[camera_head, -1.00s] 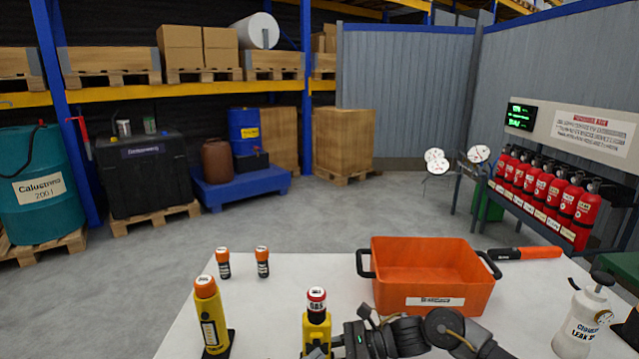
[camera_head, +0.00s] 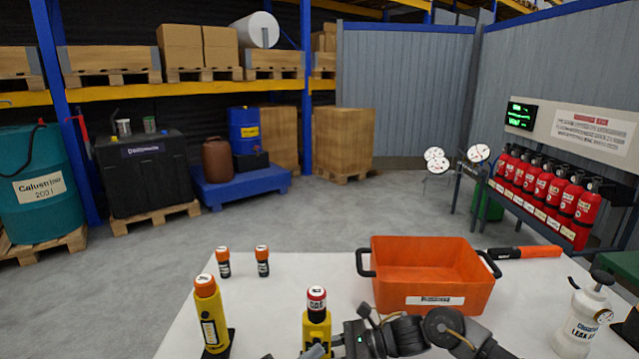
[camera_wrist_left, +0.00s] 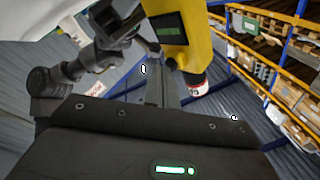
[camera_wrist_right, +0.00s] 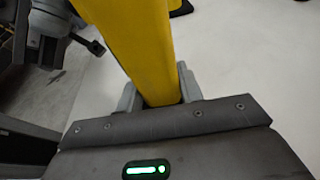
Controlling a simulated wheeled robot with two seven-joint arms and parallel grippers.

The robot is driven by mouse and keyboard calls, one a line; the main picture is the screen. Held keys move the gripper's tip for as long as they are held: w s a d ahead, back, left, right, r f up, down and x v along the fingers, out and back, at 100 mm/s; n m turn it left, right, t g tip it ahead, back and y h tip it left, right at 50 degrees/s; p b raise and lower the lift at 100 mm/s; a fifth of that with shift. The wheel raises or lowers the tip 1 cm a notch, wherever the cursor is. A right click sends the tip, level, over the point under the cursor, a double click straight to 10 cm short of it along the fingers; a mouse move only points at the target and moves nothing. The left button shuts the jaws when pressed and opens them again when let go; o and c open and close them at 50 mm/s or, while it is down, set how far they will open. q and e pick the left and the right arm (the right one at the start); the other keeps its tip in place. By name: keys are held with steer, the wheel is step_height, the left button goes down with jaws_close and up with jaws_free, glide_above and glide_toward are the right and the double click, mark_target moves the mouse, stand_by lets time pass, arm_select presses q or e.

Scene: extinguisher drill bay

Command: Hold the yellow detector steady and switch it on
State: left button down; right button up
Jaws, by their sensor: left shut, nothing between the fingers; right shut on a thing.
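The yellow detector (camera_head: 317,322), with a red and white cap, stands upright at the table's front edge. My right gripper (camera_head: 338,342) is shut on its yellow body; the right wrist view shows the body (camera_wrist_right: 143,45) between the fingers (camera_wrist_right: 160,95). My left gripper (camera_head: 316,352) shows only in small part at the bottom of the head view, close in front of the detector. In the left wrist view its fingers (camera_wrist_left: 168,75) are shut and empty, beside the detector (camera_wrist_left: 188,42) and its dark screen. Whether they touch it, I cannot tell.
A second yellow device (camera_head: 211,318) with an orange cap stands to the left. Two small orange-capped bottles (camera_head: 223,263) (camera_head: 262,262) stand behind. An orange bin (camera_head: 433,277), a red-orange tool (camera_head: 525,253) and a white spray bottle (camera_head: 580,318) occupy the right side.

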arm_select(q)
steer(key=shift+s, duration=0.4)
steer(key=shift+s, duration=0.1)
steer(key=shift+s, duration=2.9)
arm_select(e)
steer(key=o, duration=1)
steer(key=shift+d, duration=0.15)
